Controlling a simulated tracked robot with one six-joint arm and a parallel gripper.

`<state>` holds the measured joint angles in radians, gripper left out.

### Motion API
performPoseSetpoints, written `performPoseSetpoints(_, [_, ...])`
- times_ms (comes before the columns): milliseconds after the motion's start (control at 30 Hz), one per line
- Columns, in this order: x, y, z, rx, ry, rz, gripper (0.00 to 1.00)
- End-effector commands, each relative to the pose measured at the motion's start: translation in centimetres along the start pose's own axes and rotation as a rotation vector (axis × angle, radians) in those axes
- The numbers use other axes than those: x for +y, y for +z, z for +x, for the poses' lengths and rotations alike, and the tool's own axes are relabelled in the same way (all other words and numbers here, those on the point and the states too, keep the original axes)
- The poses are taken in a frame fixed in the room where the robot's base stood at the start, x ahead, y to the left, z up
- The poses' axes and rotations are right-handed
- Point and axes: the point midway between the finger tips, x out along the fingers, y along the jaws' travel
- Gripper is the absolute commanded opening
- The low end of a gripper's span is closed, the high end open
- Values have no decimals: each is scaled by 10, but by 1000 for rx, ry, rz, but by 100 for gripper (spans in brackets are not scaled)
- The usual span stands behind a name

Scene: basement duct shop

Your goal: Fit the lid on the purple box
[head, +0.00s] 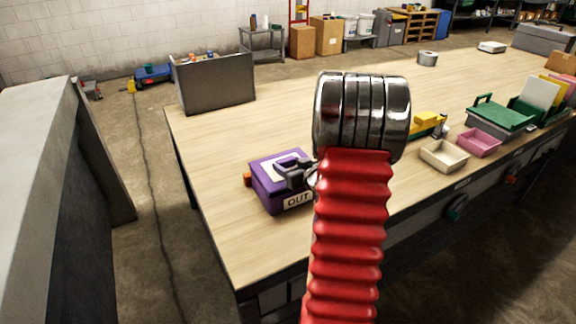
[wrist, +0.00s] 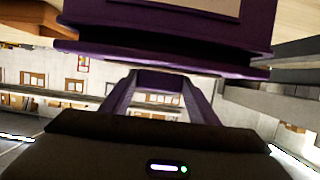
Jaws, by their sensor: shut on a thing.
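The purple box (head: 275,203) stands near the left front corner of the workbench, with an "OUT" label on its front. Its purple lid (head: 263,168), with a pale panel on top, is over the box. My gripper (head: 296,173) is above the lid and shut on it. The wrist view appears upside down. There the box (wrist: 90,15) is at the top, and the lid's rim (wrist: 160,60) lies just below it. A dark line runs between them, wider at left; I cannot tell whether the lid is fully seated. My arm hides the box's right side in the head view.
An orange thing (head: 247,179) shows at the box's left side. A grey bin (head: 214,83) stands at the bench's far left corner. A cream tray (head: 444,156), a pink tray (head: 478,143) and a green-handled box (head: 500,113) are at right.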

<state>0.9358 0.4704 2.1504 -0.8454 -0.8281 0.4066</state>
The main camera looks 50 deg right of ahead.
Motion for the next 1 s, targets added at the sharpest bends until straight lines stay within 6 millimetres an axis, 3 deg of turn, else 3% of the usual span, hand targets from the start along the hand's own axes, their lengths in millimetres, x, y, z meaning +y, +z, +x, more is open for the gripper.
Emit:
performPoseSetpoints(800, [0, 10, 4, 1, -1, 0, 29])
performPoseSetpoints(833, [0, 11, 4, 0, -1, 0, 56])
performPoseSetpoints(1000, [0, 10, 4, 0, -1, 0, 68])
